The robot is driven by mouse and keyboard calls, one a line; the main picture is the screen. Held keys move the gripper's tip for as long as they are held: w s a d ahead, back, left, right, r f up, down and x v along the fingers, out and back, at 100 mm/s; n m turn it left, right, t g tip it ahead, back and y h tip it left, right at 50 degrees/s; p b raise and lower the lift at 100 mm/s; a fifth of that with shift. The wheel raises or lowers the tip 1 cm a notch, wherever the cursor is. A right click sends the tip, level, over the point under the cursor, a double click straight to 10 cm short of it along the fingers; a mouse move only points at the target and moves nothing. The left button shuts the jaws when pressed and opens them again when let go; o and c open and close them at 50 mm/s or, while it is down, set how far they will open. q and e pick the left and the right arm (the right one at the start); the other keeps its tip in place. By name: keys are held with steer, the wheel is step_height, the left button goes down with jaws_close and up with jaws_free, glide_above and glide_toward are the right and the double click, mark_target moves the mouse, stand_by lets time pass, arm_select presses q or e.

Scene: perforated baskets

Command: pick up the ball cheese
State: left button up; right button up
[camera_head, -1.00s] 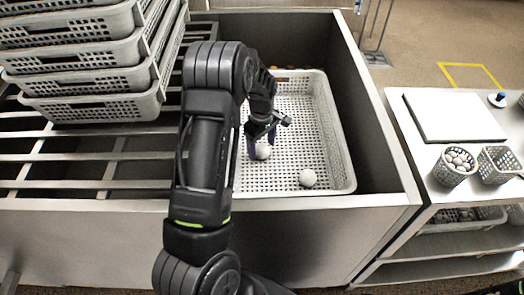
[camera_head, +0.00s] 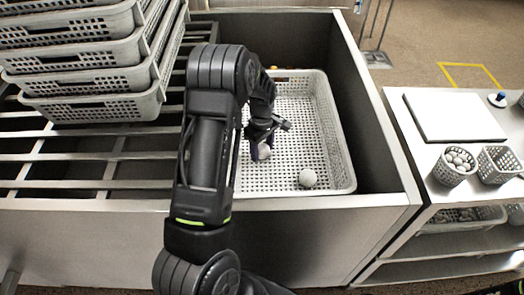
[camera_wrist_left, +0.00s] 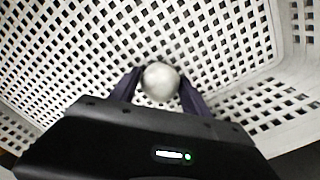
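A white ball cheese (camera_head: 264,152) is between the fingers of my left gripper (camera_head: 262,152), inside a light perforated basket (camera_head: 342,150). In the left wrist view, the ball cheese (camera_wrist_left: 160,82) sits between the two dark purple fingertips of the left gripper (camera_wrist_left: 159,88), which look closed against its sides. I cannot tell whether it is clear of the basket floor. A second ball cheese (camera_head: 307,177) lies apart on the basket floor, near the front right corner. My left arm covers the basket's left side. My right gripper is not in view.
The basket stands in a dark metal bay with high walls. Stacked perforated baskets (camera_head: 85,75) stand on metal rails at the left. On the right counter are a white board (camera_head: 455,116), a small basket of balls (camera_head: 446,176) and another small basket (camera_head: 492,170).

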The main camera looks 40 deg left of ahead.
mark_target(262, 146)
arm_select(q)
steer(key=c, duration=1)
step_height(262, 146, up, 10)
stand_by(0.7)
steer(key=w+d+r+m, duration=0.1)
steer(key=d+r+m, duration=0.1)
steer(key=d+m, duration=0.3)
steer(key=d+r+m, duration=0.2)
steer(key=d+m, duration=0.4)
steer(key=d, duration=0.4)
steer(key=w+d+r+m, duration=0.1)
steer(key=d+r+m, duration=0.2)
steer(key=d+m, duration=0.3)
steer(key=shift+w+d+r, duration=0.1)
steer(key=shift+w+d, duration=0.2)
steer(key=shift+d, duration=0.5)
